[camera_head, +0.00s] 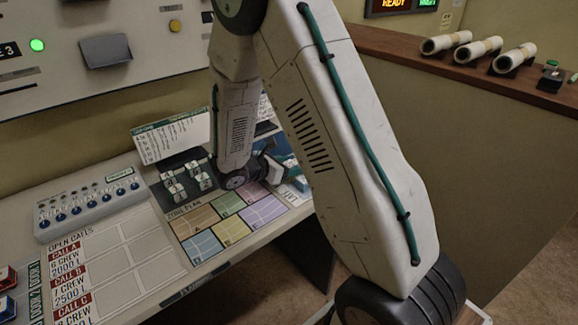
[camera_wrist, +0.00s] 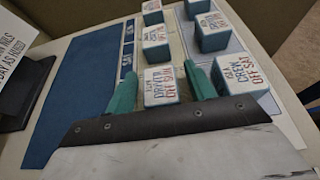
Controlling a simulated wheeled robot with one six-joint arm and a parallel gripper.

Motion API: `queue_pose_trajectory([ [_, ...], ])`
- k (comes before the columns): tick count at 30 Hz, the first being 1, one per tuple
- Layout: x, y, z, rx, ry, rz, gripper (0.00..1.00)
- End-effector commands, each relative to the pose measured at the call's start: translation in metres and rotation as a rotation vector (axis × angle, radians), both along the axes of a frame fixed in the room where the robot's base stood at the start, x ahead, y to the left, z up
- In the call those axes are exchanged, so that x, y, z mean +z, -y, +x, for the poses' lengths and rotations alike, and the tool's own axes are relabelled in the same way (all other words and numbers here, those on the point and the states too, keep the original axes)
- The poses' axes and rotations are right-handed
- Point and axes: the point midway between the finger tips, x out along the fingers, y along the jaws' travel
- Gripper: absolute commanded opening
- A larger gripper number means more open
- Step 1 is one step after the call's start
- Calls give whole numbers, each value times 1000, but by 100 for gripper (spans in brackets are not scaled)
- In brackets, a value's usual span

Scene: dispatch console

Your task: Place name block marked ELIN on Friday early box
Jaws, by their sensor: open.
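Several white-topped name blocks with teal sides stand on the desk in the wrist view. The nearest block (camera_wrist: 165,88) has its top line too small to read surely, with OFF SUN below. It sits between the teal fingers of my gripper (camera_wrist: 159,70), which are spread at its two sides; I cannot tell whether they touch it. Another block (camera_wrist: 240,76) stands to the right, marked OFF SAT. I cannot make out ELIN on any block. The Friday early box cannot be picked out. In the head view, my arm mostly hides my gripper.
More blocks (camera_wrist: 212,31) stand beyond in two rows. A blue panel (camera_wrist: 85,85) lies to the left, with a dark sign stand (camera_wrist: 22,92) beside it. The head view shows a switch box (camera_head: 90,205), a coloured zone plan (camera_head: 230,225) and a ledge with white cylinders (camera_head: 478,50).

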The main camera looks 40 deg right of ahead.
Motion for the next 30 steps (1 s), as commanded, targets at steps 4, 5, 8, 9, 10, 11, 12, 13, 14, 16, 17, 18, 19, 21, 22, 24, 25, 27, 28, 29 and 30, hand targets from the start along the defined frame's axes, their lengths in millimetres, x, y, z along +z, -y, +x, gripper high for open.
queue_pose_trajectory([
  [4,8,-15,0,4,2,0,54],
  [5,10,-21,1,5,2,0,54],
  [8,18,-41,0,4,3,0,54],
  [9,22,-50,0,6,4,0,54],
  [10,24,-56,-1,4,3,1,54],
  [11,27,-62,-1,6,2,0,54],
  [12,30,-70,-1,4,3,0,54],
  [13,33,-75,-1,5,3,0,54],
  [14,34,-80,-2,4,3,1,54],
  [16,39,-91,-2,3,2,0,54],
  [17,41,-95,-2,2,2,0,54],
  [18,43,-100,-3,2,2,0,54],
  [19,44,-103,-3,3,2,0,54],
  [21,46,-107,-3,0,2,1,54],
  [22,48,-108,-4,-3,4,2,54],
  [24,54,-108,-8,-23,20,14,54],
  [25,58,-108,-11,-41,34,24,54],
  [27,73,-104,-23,-99,84,60,54],
  [28,80,-102,-30,-133,110,80,54],
  [29,88,-100,-38,-171,141,104,54],
  [30,99,-97,-50,-228,186,138,54],
])
